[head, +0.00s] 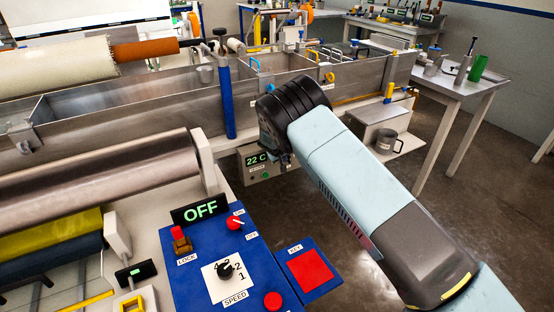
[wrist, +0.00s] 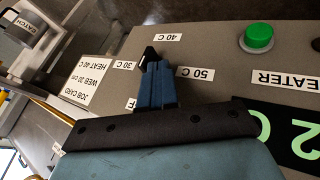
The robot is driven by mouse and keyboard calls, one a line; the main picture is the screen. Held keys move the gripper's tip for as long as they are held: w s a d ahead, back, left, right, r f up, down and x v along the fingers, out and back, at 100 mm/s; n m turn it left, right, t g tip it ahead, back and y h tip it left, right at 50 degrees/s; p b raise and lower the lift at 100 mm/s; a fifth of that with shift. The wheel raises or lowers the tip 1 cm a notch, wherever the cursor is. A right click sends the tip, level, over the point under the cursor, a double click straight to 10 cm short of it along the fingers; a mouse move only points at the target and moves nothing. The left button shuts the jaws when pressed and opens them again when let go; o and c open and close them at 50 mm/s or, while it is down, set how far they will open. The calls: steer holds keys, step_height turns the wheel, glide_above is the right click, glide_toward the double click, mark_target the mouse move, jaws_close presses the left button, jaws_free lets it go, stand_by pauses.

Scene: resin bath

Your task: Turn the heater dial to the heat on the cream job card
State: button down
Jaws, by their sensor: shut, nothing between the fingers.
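The heater box (head: 253,174) shows in the head view below the bath, with a green display reading 22 C. In the wrist view its face is upside down. The heater dial (wrist: 149,56) is a black knob, mostly hidden behind my gripper (wrist: 157,68), whose blue fingers are shut and empty. The visible knob end lies between the 30 C label (wrist: 125,65) and the 40 C label (wrist: 167,37); the exact setting is unclear. The 50 C label (wrist: 195,73) is right of the fingers. The job card (wrist: 90,80) reads web 20 cm, heat 40 C.
A green button (wrist: 258,39) stands up from the heater face, right of the dial. A blue control panel (head: 215,262) with an OFF display, a speed knob and red buttons is in front. The steel bath (head: 170,105) runs behind.

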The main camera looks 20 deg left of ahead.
steer(key=shift+w+d, duration=0.15)
steer(key=shift+r, duration=0.1)
stand_by(0.4)
steer(key=shift+w, duration=0.1)
